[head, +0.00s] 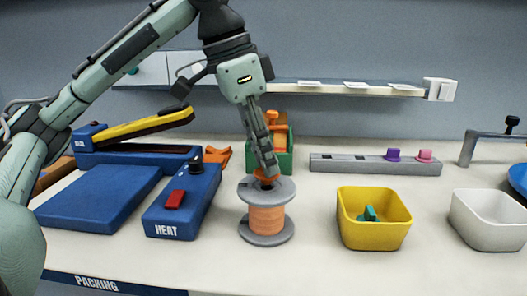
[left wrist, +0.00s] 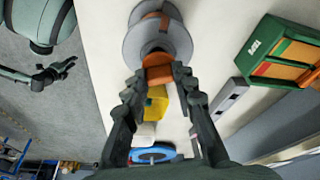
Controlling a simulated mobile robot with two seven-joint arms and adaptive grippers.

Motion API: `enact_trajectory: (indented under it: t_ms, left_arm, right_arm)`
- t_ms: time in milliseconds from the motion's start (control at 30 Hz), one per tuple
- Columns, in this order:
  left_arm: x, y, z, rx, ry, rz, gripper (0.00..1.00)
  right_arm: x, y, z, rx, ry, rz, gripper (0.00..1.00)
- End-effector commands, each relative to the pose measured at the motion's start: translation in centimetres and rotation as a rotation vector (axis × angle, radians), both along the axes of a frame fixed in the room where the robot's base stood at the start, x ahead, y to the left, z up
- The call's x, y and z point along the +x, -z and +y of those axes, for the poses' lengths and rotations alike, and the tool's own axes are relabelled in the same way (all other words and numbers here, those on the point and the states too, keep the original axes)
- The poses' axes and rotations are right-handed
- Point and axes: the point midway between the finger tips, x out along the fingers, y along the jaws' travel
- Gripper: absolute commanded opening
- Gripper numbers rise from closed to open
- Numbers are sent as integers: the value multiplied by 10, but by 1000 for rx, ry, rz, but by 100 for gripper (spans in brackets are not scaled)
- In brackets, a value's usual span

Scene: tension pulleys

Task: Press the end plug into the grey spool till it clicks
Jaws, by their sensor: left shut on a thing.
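The grey spool (head: 258,189), wound with copper-orange wire, stands upright on the white bench in the head view. Its flange (left wrist: 180,42) also shows at the top of the left wrist view. My left gripper (head: 268,172) reaches down over the spool's top and is shut on the orange end plug (left wrist: 158,72). In the head view the plug shows as a bit of orange at the middle of the top flange; how deep it sits is hidden by the fingers. My right gripper (left wrist: 62,70) shows small at the left of the left wrist view, away from the spool; its jaw state is unclear.
A blue HEAT box (head: 180,205) and blue sealer stand left of the spool. A yellow bin (head: 374,231) with a teal piece and a white bin (head: 485,225) are right. Behind are a green box (head: 285,160) and a grey rail (head: 350,164) with purple and pink pegs.

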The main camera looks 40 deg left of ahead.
Motion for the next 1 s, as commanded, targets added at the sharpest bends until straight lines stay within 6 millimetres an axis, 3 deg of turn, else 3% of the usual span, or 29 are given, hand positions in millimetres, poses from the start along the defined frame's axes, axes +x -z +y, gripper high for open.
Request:
enact_trajectory:
  t_ms: [1000]
  left_arm:
    - [-1, 26, 0, 1, 1, 3, 14]
  right_arm:
    - [0, 10, 0, 0, 0, 0, 29]
